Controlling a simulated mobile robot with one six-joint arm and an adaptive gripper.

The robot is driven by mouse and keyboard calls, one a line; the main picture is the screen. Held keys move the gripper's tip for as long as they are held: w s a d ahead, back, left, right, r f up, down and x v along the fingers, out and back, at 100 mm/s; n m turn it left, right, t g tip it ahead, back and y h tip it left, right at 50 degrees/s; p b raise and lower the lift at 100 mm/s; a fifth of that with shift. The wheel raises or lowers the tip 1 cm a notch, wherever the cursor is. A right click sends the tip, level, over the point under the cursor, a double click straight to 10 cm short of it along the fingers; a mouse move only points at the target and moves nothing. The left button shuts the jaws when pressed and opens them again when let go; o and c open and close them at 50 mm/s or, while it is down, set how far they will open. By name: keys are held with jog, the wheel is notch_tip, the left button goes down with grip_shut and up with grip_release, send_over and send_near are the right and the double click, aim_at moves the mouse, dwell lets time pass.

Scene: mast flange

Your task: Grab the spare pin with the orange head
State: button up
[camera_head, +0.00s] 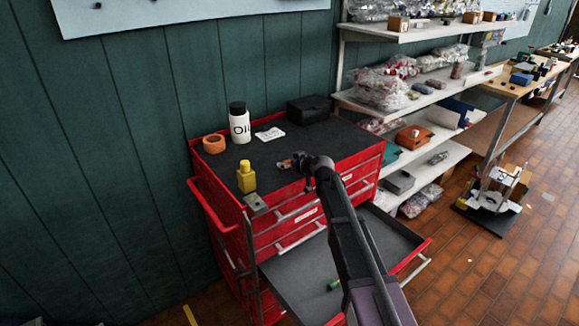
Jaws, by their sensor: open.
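My gripper (293,161) is low over the dark top of the red tool cart (330,143), seen small and from behind my arm. A small orange-brown spot (284,164) shows right at its fingertips. It may be the pin's orange head, but it is too small to be sure, and no pin shank can be made out. I cannot tell whether the fingers touch it. The gripper is open. My wrist and arm hide part of the cart top and front.
On the cart top stand an orange ring (214,143), a white bottle (239,123), a yellow bottle (246,177), a white paper (270,133) and a black box (308,109). A lower drawer (300,275) is pulled out, with a small green item (334,285). Shelves (425,85) stand to the right.

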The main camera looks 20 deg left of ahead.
dwell(0.5)
grip_shut()
jog(key=shift+r, duration=0.15)
notch_tip(320, 180, up, 4)
jog(key=p, duration=0.4)
jog(key=s+d, duration=0.3)
jog(key=s, duration=0.4)
jog(key=s+d+p, duration=0.1)
jog(key=s+d, duration=0.3)
jog(key=s, duration=0.3)
jog(key=shift+s+r, duration=0.15)
jog(key=shift+r, duration=0.2)
